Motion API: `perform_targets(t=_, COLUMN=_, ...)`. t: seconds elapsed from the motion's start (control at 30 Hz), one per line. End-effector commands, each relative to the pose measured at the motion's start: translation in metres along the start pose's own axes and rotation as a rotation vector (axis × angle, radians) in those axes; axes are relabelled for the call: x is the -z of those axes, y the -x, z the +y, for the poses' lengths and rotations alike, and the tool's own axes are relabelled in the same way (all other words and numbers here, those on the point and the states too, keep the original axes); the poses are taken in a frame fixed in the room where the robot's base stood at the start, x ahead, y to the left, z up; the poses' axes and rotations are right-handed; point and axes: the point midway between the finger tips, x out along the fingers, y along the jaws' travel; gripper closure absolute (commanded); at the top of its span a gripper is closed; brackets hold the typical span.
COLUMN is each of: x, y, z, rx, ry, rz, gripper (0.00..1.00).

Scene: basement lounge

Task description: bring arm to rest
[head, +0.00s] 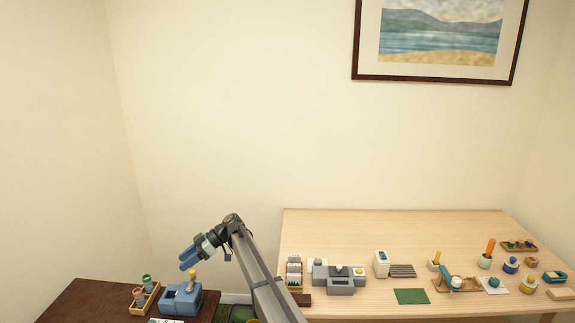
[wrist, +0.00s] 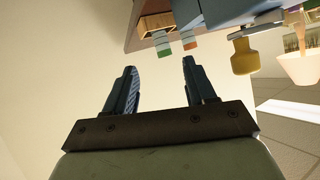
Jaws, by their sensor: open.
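My gripper (head: 187,257) is raised over the dark table at the lower left in the head view, with its blue fingers pointing left and down. In the wrist view my gripper (wrist: 160,78) has its two fingers well apart, with nothing between them. My arm reaches up from the bottom middle of the head view, between the two tables.
A dark table (head: 85,298) bears a blue device (head: 181,300) and a wooden rack (head: 145,299) with jars, below my gripper. A light wooden table (head: 400,228) at right bears a grey machine (head: 340,286) and several small items.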

Motion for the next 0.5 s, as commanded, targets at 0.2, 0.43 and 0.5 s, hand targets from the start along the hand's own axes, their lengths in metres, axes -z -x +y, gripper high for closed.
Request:
perform_targets(t=0.2, x=-0.023, y=0.016, z=-0.021, rx=-0.207, ry=-0.254, rz=-0.247, gripper=0.45)
perform_targets(t=0.43, x=-0.037, y=0.039, z=-0.029, rx=-0.412, ry=-0.418, rz=-0.383, gripper=0.45)
perform_targets(t=0.5, x=-0.04, y=0.046, z=-0.031, rx=-0.465, ry=-0.452, rz=-0.408, gripper=0.45)
